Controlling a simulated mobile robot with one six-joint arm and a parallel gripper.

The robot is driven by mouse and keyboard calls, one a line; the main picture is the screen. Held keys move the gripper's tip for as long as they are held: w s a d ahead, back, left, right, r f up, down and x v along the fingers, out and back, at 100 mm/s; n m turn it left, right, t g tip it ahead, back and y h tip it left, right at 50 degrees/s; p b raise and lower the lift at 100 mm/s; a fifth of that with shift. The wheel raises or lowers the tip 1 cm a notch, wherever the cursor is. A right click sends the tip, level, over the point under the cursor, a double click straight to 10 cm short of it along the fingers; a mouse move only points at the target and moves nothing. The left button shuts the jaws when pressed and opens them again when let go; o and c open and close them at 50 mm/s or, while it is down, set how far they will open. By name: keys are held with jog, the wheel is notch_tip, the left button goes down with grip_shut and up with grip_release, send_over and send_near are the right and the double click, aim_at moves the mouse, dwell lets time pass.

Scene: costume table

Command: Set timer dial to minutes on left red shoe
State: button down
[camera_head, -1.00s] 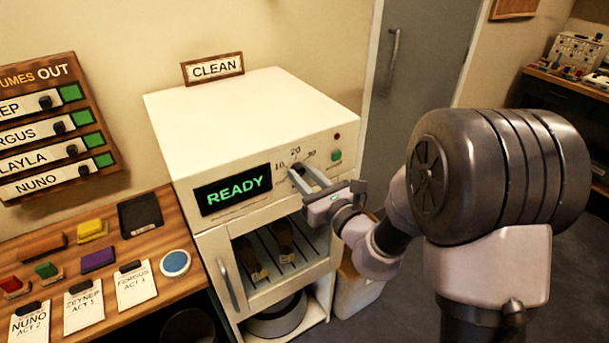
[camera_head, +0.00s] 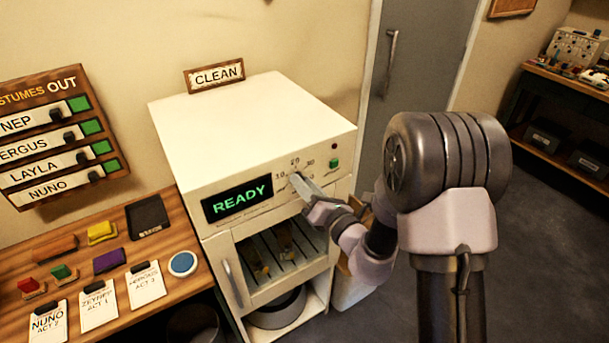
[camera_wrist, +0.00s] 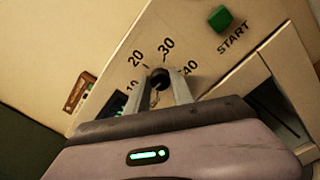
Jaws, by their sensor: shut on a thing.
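The timer dial (camera_wrist: 157,77) is a small dark knob on the white machine's front panel, with 10, 20, 30 and 40 printed around it. My gripper (camera_wrist: 160,88) is shut on it, one finger on each side. In the head view my gripper (camera_head: 297,182) covers most of the dial. I cannot tell which number the dial points to. The machine's display (camera_head: 237,199) reads READY in green. Below it, two dark brownish shoes, the left one (camera_head: 260,261) and the right one (camera_head: 287,243), stand on a rack behind the door. No red shows clearly on either.
A green START button (camera_wrist: 221,19) sits beside the dial; it also shows in the head view (camera_head: 333,163). The door handle (camera_head: 231,282) is at the machine's lower left. A wooden table (camera_head: 190,285) with cards and coloured pads stands left. Floor at right is open.

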jog(key=shift+w+m+p, duration=0.1)
jog(key=shift+m+p, duration=1.75)
jog(key=shift+m, duration=0.35)
jog(key=c, duration=1.1)
grip_release()
jog(key=p+v, duration=0.4)
jog(key=v, duration=1.3)
jog(key=shift+d+p, duration=0.15)
jog(key=shift+p, duration=0.2)
